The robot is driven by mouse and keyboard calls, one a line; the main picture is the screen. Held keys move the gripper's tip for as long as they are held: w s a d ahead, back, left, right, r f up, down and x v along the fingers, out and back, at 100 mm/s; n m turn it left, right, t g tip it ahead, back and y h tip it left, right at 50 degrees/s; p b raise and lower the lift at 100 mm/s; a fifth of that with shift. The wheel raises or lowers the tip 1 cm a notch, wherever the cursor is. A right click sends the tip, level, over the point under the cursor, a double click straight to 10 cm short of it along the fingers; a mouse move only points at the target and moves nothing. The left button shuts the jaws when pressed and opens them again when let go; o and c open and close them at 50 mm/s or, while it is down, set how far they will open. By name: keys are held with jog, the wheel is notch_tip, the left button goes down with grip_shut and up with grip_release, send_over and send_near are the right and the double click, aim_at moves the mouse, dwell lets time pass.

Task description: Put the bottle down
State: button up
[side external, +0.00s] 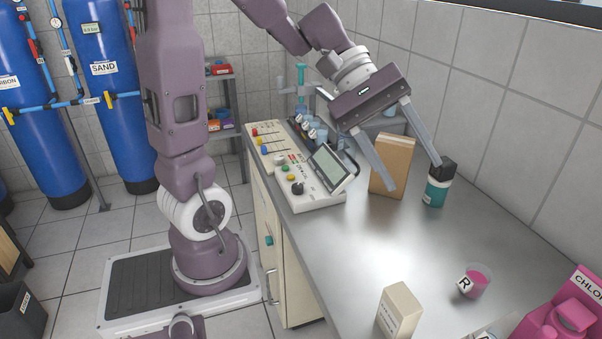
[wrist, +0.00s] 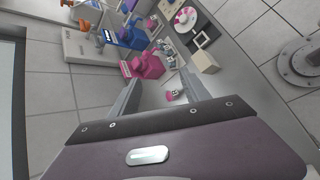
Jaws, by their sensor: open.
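A teal bottle with a black cap (side external: 436,188) stands upright on the grey bench top in the side view, near the tiled wall. My gripper (side external: 414,177) is open, its two long fingers spread and pointing down over the bench. In the side view one fingertip overlaps the bottle's cap; whether they touch I cannot tell. The other fingertip is in front of a brown box (side external: 393,160). In the wrist view nothing shows held between the fingers (wrist: 159,78), and I cannot make out the teal bottle there.
A control panel with a screen (side external: 330,167) stands left of the box. A pink cup marked R (side external: 475,281), a cream carton (side external: 399,311) and a pink jug (side external: 560,322) are nearer the camera. The jug also shows in the wrist view (wrist: 147,65). The bench middle (side external: 385,235) is clear.

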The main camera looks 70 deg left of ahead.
jog(key=s+a+f+m+t+y, duration=0.2)
jog(key=s+m+y, duration=0.7)
jog(key=s, duration=0.6)
jog(key=a+m, duration=0.1)
jog(key=m, duration=0.1)
jog(key=shift+a+m, duration=0.2)
jog(key=shift+m, duration=0.2)
